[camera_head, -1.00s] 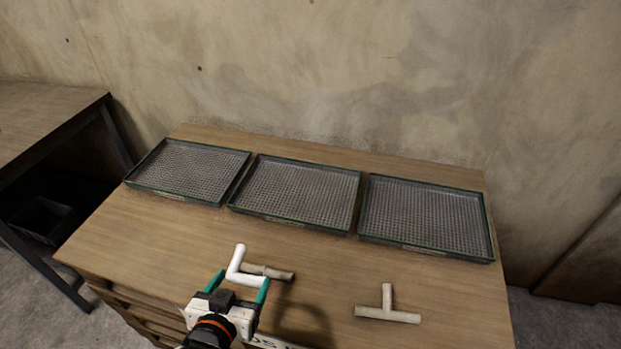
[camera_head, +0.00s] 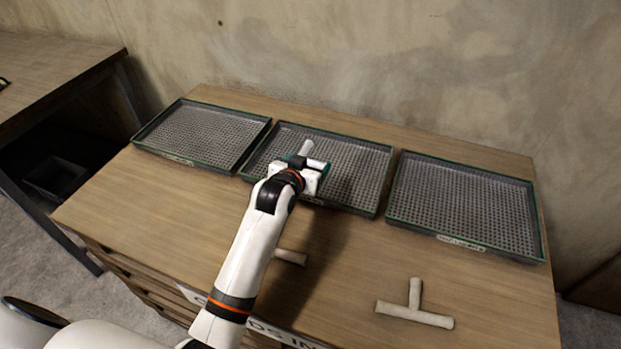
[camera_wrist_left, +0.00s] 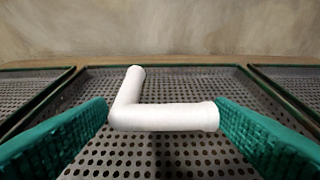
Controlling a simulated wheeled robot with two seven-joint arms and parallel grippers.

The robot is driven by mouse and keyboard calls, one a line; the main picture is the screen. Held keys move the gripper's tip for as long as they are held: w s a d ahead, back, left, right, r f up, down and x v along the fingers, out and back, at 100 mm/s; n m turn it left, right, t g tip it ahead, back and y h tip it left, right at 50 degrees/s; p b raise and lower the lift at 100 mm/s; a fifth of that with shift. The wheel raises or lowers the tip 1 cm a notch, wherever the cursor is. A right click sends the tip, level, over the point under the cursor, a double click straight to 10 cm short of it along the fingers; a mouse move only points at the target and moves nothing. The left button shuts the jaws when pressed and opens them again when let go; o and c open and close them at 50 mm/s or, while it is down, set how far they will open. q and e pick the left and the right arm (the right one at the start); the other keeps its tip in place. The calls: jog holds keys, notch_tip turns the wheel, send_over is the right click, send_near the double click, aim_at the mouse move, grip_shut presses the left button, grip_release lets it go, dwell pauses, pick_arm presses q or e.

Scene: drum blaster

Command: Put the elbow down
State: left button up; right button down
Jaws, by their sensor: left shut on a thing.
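The white elbow (camera_head: 306,147) is in my left gripper (camera_head: 309,164), over the front part of the middle tray (camera_head: 348,143). In the left wrist view the elbow (camera_wrist_left: 165,117) lies between the green fingers of the gripper (camera_wrist_left: 162,125), one leg across the jaws and the other pointing away. The gripper is shut on it. The tray's perforated floor (camera_wrist_left: 190,84) shows beneath it; I cannot tell whether the elbow touches the floor. My right gripper is not in view.
A left tray (camera_head: 203,135) and a right tray (camera_head: 465,205) flank the middle one. A tee pipe (camera_head: 414,304) lies at the front right of the wooden table (camera_head: 345,270). Another pipe piece (camera_head: 290,257) is partly hidden behind my left arm.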

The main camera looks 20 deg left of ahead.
pick_arm(q)
jog(key=shift+f, duration=2.65)
jog(key=shift+b, duration=0.3)
jog(key=o, duration=1)
jog(key=shift+f, duration=0.1)
jog(key=shift+s+r, duration=0.2)
jog(key=p+v, duration=0.1)
jog(key=v, duration=1)
jog(key=shift+s, duration=0.35)
